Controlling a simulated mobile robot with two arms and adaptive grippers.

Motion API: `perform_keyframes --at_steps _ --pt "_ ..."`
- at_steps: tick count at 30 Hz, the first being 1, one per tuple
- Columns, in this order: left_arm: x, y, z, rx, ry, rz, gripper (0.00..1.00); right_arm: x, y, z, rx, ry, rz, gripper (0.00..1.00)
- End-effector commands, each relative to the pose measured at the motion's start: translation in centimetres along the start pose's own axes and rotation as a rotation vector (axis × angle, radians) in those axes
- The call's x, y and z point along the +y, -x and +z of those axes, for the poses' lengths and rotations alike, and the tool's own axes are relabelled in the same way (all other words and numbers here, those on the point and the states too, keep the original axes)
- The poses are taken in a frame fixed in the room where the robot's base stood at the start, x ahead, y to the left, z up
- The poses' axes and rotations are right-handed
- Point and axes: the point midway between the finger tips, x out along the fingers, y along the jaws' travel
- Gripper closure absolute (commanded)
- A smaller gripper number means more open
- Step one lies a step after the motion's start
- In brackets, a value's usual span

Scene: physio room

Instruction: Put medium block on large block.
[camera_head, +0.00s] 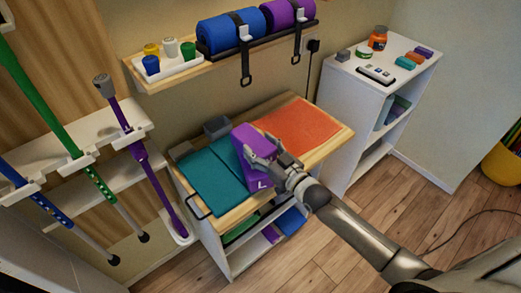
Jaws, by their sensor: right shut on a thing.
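A purple block (248,138) is at the middle of the wooden-topped cabinet, in the grip of my right gripper (256,155). My right gripper is shut on it, with its fingers across the front. Below the fingers a purple face marked "L" (259,184) shows over the edge of the teal mat. The gripper hides the part between, so I cannot tell whether this is one tall block or two purple blocks stacked. No size mark shows on the upper part. My left gripper is not in view.
A teal mat (205,180) and an orange mat (300,126) cover most of the cabinet top (340,137). A grey block (217,127) stands at the back. A shelf with rolled mats (228,32) hangs above; crutches (147,170) stand at left. A white shelf unit (350,115) stands right.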

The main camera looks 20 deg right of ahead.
Motion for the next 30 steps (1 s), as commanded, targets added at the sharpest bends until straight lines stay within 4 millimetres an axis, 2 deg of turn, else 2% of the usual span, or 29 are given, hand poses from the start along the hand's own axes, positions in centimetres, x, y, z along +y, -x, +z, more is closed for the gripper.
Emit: perform_keyframes --at_steps 3,14,15,19,20,30 --pt "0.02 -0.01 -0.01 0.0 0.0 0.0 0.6 -0.01 -0.04 0.73 0.004 0.001 0.0 0.65" --pt "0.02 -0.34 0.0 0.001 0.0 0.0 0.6 -0.02 -0.02 1.21 0.004 0.002 0.0 0.65" --pt "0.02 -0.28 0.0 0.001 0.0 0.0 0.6 -0.02 -0.01 1.21 0.003 0.002 0.0 0.37" --pt "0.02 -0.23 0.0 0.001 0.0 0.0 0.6 -0.02 0.0 1.16 0.002 0.001 0.0 0.2" --pt "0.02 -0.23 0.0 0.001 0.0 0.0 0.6 -0.02 0.0 1.16 0.002 0.001 0.0 0.18" --pt "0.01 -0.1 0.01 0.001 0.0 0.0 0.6 -0.02 0.01 0.97 0.003 0.001 0.0 0.18"
